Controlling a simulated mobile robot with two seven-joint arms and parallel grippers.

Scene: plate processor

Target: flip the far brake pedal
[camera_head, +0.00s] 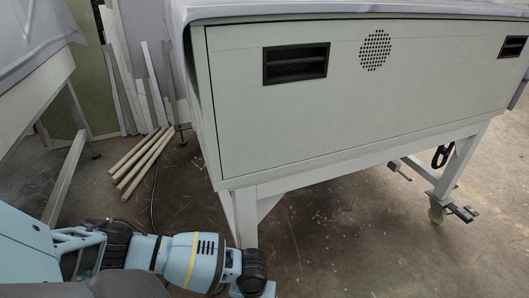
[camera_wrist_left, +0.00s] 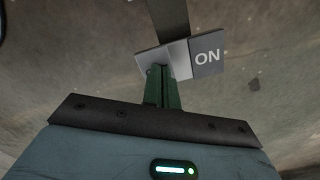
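In the left wrist view a grey brake pedal (camera_wrist_left: 180,58) with a darker plate (camera_wrist_left: 207,53) marked "ON" sits at the end of a dark bar. My left gripper's green fingers (camera_wrist_left: 162,72) are together, with their tips at the pedal's near edge. I cannot tell whether they touch it. In the head view my left arm reaches along the bottom, and its gripper is out of frame. Two other pedal-like parts show at the machine's right legs, one nearer (camera_head: 463,213) and one farther back (camera_head: 398,170). My right gripper is not in view.
The large pale machine cabinet (camera_head: 350,115) stands on white legs (camera_head: 246,215) close to my left arm. Several pale rods (camera_head: 140,160) lie on the floor at left, near another table frame (camera_head: 62,180). The floor under the cabinet is mostly clear.

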